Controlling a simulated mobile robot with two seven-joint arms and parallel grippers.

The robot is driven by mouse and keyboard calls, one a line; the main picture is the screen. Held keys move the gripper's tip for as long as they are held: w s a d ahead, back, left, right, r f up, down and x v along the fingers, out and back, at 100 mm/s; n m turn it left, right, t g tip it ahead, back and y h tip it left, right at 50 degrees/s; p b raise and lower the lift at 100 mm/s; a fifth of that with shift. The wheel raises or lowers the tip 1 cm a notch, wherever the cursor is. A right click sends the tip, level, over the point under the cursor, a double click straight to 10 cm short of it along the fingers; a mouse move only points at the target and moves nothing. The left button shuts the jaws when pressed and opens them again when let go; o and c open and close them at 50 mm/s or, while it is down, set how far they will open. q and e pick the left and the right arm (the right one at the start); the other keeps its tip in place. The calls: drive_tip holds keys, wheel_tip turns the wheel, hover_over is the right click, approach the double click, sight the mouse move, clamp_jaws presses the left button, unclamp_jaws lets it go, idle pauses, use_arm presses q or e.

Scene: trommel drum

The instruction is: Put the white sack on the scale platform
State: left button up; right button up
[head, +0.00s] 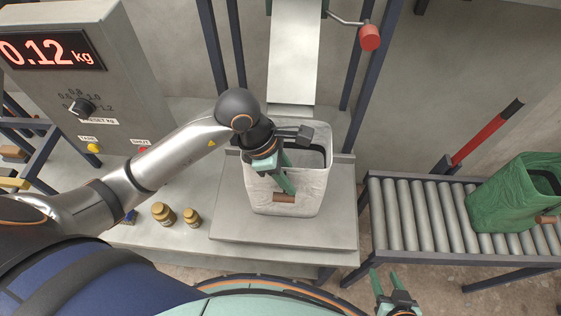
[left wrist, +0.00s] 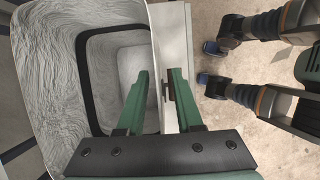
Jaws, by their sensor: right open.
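The white sack (head: 262,196) stands upright and open-topped on the grey scale platform (head: 230,228), below the chute. A brown tab is on its front wall. My left gripper (head: 286,180) is at the sack's front rim. In the left wrist view its two green fingers (left wrist: 160,72) are apart, with the sack's wall (left wrist: 60,80) between them, one finger on the inner side and one on the outer side near the brown tab. I see no firm grip. My right gripper (head: 384,284) is open and empty at the bottom, right of the platform.
A metal chute (head: 294,55) hangs just behind the sack. The display (head: 50,50) reads 0.12 kg. Brass weights (head: 163,213) stand left of the platform. A roller conveyor (head: 405,215) at the right carries a green sack (head: 495,200).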

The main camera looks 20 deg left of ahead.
use_arm(q)
drive_tip(key=v, duration=1.1)
drive_tip(key=shift+r, duration=0.35)
drive_tip(key=shift+a, duration=0.15)
